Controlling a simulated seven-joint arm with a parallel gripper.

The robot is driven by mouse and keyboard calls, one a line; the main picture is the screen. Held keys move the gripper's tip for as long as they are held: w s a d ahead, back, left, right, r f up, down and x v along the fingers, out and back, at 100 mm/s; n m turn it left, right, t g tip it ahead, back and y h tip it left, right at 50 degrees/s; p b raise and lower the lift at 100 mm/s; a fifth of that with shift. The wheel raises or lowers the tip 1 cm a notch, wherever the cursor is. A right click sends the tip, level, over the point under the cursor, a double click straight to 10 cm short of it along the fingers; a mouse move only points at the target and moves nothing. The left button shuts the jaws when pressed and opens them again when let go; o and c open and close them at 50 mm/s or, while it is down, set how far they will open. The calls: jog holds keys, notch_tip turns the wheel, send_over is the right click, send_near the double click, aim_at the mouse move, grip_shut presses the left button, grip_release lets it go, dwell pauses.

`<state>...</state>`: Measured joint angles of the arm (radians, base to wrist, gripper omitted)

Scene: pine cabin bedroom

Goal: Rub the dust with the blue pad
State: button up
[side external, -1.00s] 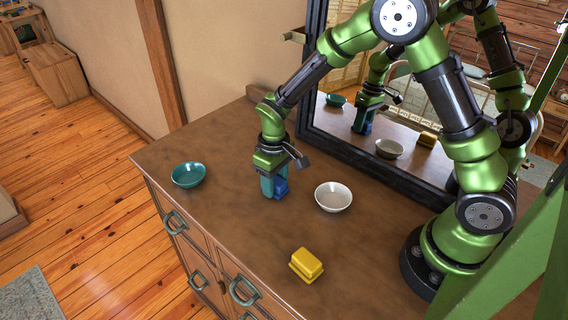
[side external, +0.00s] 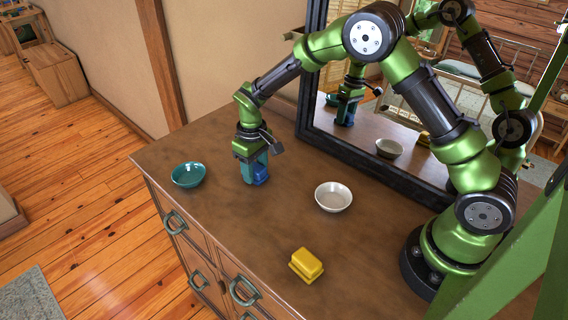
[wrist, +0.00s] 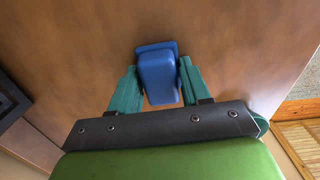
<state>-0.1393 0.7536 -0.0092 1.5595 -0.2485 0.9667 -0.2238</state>
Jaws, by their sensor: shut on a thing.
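The blue pad (side external: 262,174) is between the teal fingers of my gripper (side external: 250,179), over the left part of the brown dresser top (side external: 200,230). In the wrist view the blue pad (wrist: 158,80) sits between the two fingers, with my gripper (wrist: 157,68) shut on it. The pad is at or very near the wood; I cannot tell whether it touches. I cannot make out a distinct patch of dust on the mottled wood. My gripper and the pad hide the surface under them.
A teal bowl (side external: 188,176) stands left of my gripper, near the dresser's edge. A white bowl (side external: 333,197) stands to the right. A yellow block-like object (side external: 306,265) lies nearer the front. A dark-framed mirror (side external: 312,122) stands behind. The wood between these things is clear.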

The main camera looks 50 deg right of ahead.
jog(key=shift+w, duration=2)
notch_tip(320, 180, up, 8)
